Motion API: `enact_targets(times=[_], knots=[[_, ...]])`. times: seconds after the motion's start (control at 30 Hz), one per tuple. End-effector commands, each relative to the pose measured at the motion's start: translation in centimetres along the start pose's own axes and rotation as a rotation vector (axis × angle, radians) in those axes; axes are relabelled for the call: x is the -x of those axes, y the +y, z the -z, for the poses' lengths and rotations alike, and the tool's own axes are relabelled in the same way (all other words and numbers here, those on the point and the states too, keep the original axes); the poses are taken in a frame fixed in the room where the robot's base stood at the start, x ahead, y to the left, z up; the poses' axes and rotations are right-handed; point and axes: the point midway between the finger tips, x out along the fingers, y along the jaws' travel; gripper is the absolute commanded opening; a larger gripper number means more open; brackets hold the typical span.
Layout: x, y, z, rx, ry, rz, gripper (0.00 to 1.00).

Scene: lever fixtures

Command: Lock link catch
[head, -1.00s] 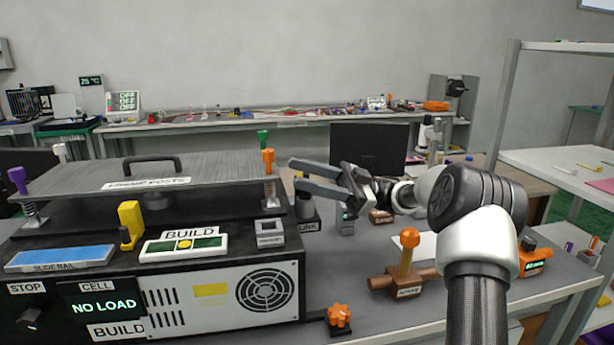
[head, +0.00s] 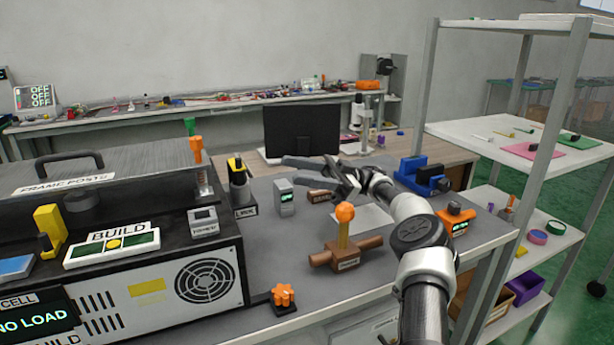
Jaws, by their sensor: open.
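The link catch (head: 241,190) is a black upright fixture with a yellow part near its top, on a base labelled LINK. It stands on the grey bench just right of the large black machine. My gripper (head: 300,168) is open and empty, its dark fingers pointing left. In the picture it lies to the right of the link catch, with a visible gap between them. How far apart they are in depth is hard to tell. Whether the catch is locked cannot be told at this size.
A grey box with a green display (head: 285,198) stands right of the catch. An orange-knobbed lever on a brown fixture (head: 345,240) stands nearer, with an orange knob (head: 283,296) at the front. Blue (head: 421,175) and orange (head: 456,219) devices are at right. A shelf rack (head: 500,130) stands beyond.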

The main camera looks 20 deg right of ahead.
Motion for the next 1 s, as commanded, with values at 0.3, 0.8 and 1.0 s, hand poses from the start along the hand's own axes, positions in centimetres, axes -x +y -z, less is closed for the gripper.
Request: enact_targets(times=[0.3,0.8,1.0], knots=[[2.0,-0.1,-0.1,0.000,0.000,-0.018,0.44],[2.0,-0.1,0.0,-0.001,-0.001,-0.019,0.44],[-0.7,1.8,0.9,0.021,-0.004,-0.027,0.44]])
